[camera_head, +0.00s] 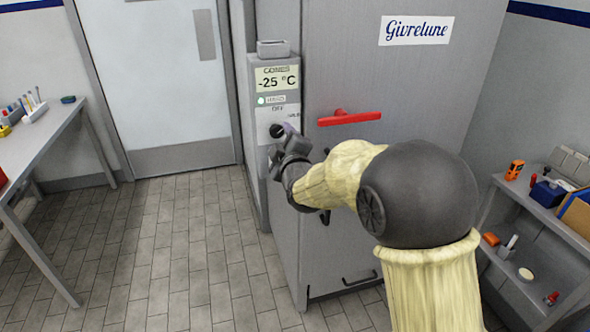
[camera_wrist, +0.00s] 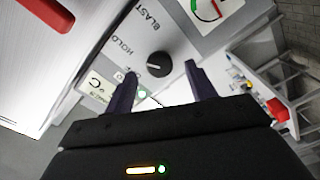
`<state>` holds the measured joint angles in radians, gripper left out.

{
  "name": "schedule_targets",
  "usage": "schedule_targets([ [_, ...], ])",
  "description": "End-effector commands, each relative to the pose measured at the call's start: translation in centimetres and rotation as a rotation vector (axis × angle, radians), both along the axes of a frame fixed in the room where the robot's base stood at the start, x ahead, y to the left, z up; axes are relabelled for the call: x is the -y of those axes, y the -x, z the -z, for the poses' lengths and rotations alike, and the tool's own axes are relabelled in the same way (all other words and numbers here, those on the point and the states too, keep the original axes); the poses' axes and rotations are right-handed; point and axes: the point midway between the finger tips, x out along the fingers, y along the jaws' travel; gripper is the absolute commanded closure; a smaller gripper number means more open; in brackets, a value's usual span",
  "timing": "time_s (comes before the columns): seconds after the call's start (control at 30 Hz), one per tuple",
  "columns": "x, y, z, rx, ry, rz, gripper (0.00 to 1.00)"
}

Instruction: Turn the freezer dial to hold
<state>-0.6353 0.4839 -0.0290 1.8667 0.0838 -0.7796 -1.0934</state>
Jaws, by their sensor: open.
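The freezer dial is a round black knob on a light panel on the narrow control column; it shows in the wrist view (camera_wrist: 158,64) and in the head view (camera_head: 277,130). In the wrist view, HOLD is printed to its upper left and BLAST farther up. A pale mark shows on the knob's left side, seemingly towards OFF, but it is too small to be sure. My gripper (camera_wrist: 160,70) is open, its two dark fingers on either side of the dial in the picture. I cannot tell whether they touch it. In the head view my gripper (camera_head: 284,146) is just below the dial.
A display (camera_head: 277,79) above the dial reads -25 °C, with a green light below. The grey freezer (camera_head: 400,85) has a red handle (camera_head: 349,118) right of the dial. A bench (camera_head: 55,135) stands left and a shelf unit (camera_head: 540,192) right. The floor between is clear.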

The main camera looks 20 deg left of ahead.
Motion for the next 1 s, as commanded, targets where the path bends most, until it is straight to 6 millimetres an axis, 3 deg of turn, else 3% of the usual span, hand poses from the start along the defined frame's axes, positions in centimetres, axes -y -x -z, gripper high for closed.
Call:
schedule_targets([
  [0.7,6.8,11.1,0.1,0.001,-0.001,0.001,0.44],
  [1.0,7.8,12.8,0.1,0.0,0.0,0.0,0.44],
])
